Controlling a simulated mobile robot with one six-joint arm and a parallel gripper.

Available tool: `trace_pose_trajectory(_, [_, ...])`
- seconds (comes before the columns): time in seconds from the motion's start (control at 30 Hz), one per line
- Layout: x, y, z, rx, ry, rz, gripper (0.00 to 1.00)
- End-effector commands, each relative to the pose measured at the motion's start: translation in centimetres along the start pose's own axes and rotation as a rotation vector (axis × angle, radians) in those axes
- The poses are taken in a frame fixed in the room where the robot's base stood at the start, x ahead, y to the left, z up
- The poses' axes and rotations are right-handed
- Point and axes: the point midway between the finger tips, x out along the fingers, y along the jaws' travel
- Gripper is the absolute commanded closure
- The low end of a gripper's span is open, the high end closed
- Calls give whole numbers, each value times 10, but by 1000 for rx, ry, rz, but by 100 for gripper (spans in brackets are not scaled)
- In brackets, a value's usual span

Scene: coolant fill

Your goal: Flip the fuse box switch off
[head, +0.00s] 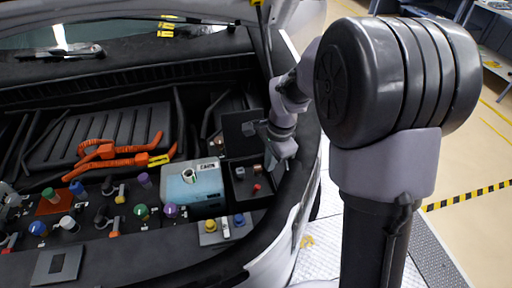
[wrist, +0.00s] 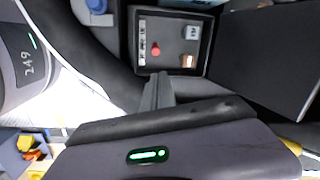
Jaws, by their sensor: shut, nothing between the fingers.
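The fuse box (head: 240,186) is a small open black box at the right side of the engine bay. Its dark lid (head: 240,128) stands raised behind it. In the wrist view the fuse box (wrist: 142,66) shows a red-capped switch (wrist: 155,48) and small blocks inside; the switch also shows in the head view (head: 257,187). Which way the switch is set is too small to tell. My gripper (head: 284,164) is shut and empty, just right of the box. In the wrist view its fingertips (wrist: 157,82) are at the box's near rim, apart from the switch.
A blue reservoir (head: 193,190) with an open white neck stands left of the fuse box. Several coloured caps (head: 141,211) and an orange cable (head: 105,153) lie further left. The car's fender edge is close under my arm. The lid (wrist: 262,60) stands beside the box.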

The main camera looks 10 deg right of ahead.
Motion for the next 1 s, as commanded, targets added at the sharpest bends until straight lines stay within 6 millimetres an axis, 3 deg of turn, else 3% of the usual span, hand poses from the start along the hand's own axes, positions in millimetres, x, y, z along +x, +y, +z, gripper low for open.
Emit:
trace_pose_trajectory(0.37, [8, 0, 0, 3, -1, 3, 100])
trace_pose_trajectory(0.7, [75, 1, 0, 2, -1, 4, 100])
trace_pose_trajectory(1.0, [101, 1, 0, 2, -1, 2, 100])
